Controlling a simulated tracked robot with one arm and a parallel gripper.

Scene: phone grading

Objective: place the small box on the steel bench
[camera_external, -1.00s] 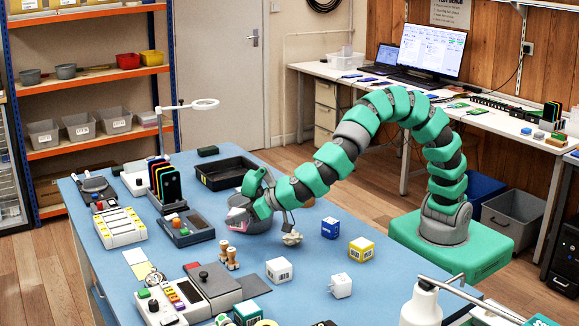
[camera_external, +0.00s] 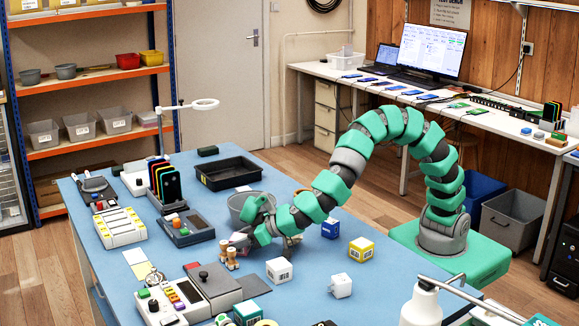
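Several small boxes stand on the blue-topped bench (camera_external: 310,258): a blue one (camera_external: 331,228), a yellow one (camera_external: 361,249), a white one with a barcode (camera_external: 279,270) and a white cube (camera_external: 341,286). I cannot tell which is the task's small box. No surface is clearly a steel bench. My gripper (camera_external: 238,243) is low over the blue bench, left of the blue box and beside two wooden-handled stamps (camera_external: 227,258). Its fingers are small and partly hidden, so their opening and any contact with the stamps are unclear.
A phone rack (camera_external: 165,181), a control box (camera_external: 172,297) and a lamp crowd the left side. Bare blue surface lies around the small boxes.

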